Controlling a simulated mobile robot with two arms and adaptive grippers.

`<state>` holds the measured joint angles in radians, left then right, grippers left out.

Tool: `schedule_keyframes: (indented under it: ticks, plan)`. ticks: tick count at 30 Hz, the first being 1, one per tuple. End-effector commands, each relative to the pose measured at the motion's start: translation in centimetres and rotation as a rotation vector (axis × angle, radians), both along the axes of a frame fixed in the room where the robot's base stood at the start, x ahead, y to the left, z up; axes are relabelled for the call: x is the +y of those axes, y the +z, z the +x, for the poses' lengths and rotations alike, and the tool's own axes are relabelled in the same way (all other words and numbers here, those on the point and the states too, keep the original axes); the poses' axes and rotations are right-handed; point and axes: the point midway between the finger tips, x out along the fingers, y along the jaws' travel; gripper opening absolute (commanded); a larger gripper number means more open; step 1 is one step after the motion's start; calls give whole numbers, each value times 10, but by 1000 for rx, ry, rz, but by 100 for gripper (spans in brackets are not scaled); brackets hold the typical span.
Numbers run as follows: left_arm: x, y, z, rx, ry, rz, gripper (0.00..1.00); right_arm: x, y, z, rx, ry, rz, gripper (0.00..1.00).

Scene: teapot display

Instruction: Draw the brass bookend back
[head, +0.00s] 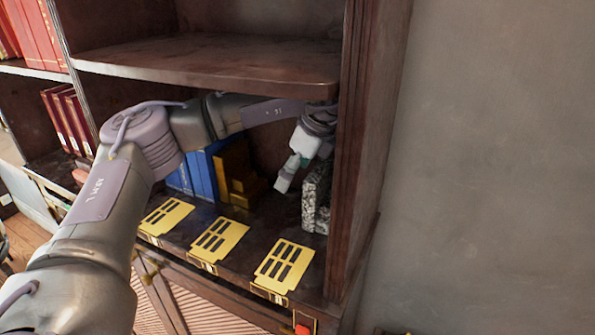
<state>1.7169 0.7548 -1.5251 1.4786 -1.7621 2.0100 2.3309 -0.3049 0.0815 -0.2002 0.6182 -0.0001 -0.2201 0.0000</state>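The brass bookend (237,176) is a gold stepped block on the middle shelf of the bookcase. It stands upright just right of a row of blue books (196,174), apparently against them. My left arm reaches in from the left across the shelf. My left gripper (287,178) points down to the right of the brass bookend, apart from it in the picture, beside a speckled grey stone block (316,200). Its fingers are small and seen at an angle, so I cannot tell whether they are open or shut. My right gripper is not in view.
Several yellow slotted plates (284,266) lie along the shelf's front edge. The upper shelf board (215,62) hangs above my forearm. The bookcase's right side panel (366,150) stands close right of my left gripper. Red books (68,120) fill the left bay.

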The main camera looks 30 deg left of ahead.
Motion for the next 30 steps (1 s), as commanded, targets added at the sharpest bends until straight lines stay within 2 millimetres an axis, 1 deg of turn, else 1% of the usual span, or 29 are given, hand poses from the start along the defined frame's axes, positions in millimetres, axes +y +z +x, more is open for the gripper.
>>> schedule_keyframes:
  ticks: [1,7,12,18,21,24,30]
  plan:
    - [7,2,-1,2,3,-2,92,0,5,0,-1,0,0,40]
    - [44,3,-6,2,4,-1,92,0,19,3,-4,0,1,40]
    - [78,2,-10,2,4,-1,92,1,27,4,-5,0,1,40]
    - [113,1,-14,2,3,-1,92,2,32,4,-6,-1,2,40]
    - [116,-13,-14,5,0,-1,92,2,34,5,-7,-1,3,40]
    - [120,-21,-14,2,1,0,92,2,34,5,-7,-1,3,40]
    - [122,-27,-14,-1,0,0,92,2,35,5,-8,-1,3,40]
